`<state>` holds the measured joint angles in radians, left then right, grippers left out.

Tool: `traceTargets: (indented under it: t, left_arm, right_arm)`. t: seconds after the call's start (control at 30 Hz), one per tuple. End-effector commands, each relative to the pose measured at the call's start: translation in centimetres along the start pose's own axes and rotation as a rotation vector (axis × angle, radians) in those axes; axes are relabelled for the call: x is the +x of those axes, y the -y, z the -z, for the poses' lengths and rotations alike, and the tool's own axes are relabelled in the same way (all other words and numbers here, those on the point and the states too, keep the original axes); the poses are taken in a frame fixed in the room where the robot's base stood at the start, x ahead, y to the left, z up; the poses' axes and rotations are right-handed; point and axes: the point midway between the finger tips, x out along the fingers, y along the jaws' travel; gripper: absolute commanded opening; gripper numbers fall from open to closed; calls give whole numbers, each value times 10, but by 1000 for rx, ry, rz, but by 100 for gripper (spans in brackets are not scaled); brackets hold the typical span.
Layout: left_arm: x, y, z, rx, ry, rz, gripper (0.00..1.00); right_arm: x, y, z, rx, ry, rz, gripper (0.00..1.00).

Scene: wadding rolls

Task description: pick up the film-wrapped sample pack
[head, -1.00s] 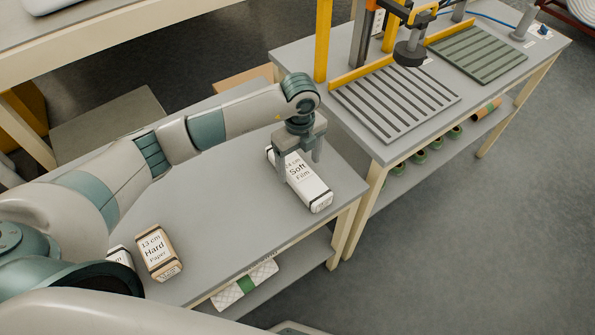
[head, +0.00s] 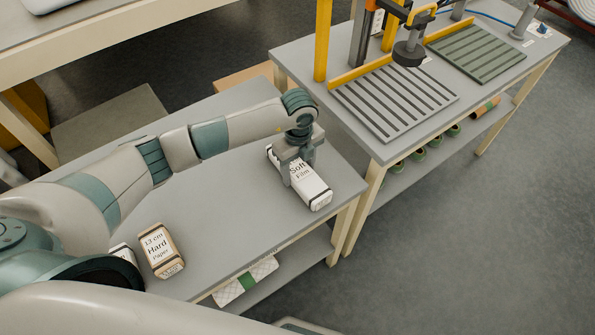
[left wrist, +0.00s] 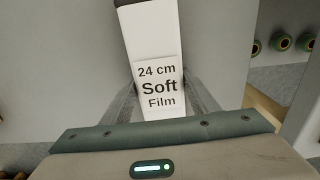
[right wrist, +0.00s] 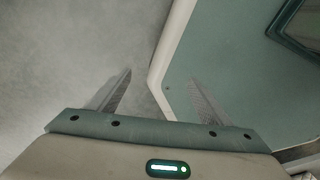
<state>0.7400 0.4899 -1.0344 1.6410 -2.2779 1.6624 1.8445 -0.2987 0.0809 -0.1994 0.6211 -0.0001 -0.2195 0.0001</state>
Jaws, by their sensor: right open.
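The film-wrapped sample pack (head: 313,190) is a white box with dark ends, lying on the grey table near its right end. Its label reads "Soft Film" in the head view and "24 cm Soft Film" in the left wrist view (left wrist: 158,88). My left gripper (head: 298,180) is down over the pack, one finger on each side of it. In the left wrist view the fingers (left wrist: 160,95) lie close along its sides; I cannot tell whether they press on it. My right gripper (right wrist: 160,75) is open and empty in the right wrist view.
A "13 cm Hard Paper" pack (head: 160,250) stands at the table's near left, beside another white pack (head: 124,254) partly hidden by my arm. A wrapped roll (head: 246,283) lies on the lower shelf. A second table (head: 380,145) with slatted plates stands to the right.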

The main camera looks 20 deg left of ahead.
Motion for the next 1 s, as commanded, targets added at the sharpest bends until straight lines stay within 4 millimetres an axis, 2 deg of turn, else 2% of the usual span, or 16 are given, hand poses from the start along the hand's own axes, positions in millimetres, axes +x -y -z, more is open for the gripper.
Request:
traceTargets:
  t: [0.47, 0.57, 0.73, 0.8, 0.87, 1.0]
  left_arm:
    - [-6, 0, 0, 0, 1, 1, 31]
    - [-15, 1, -1, 0, 2, 3, 31]
    - [-40, 1, -1, 1, 3, 6, 31]
    - [-46, -2, 14, 5, -1, 3, 31]
    - [-53, -5, 25, 5, 0, 5, 31]
    - [-70, -11, 52, 6, -1, 4, 31]
  right_arm:
    - [4, 1, -3, -1, 3, 1, 73]
    - [8, 1, -3, -1, 4, 1, 73]
    - [19, 1, -4, -1, 4, 1, 73]
    - [21, 1, -5, -1, 4, 1, 73]
    - [24, 2, -1, -1, -9, 2, 73]
    - [26, 9, 43, -3, -104, 9, 73]
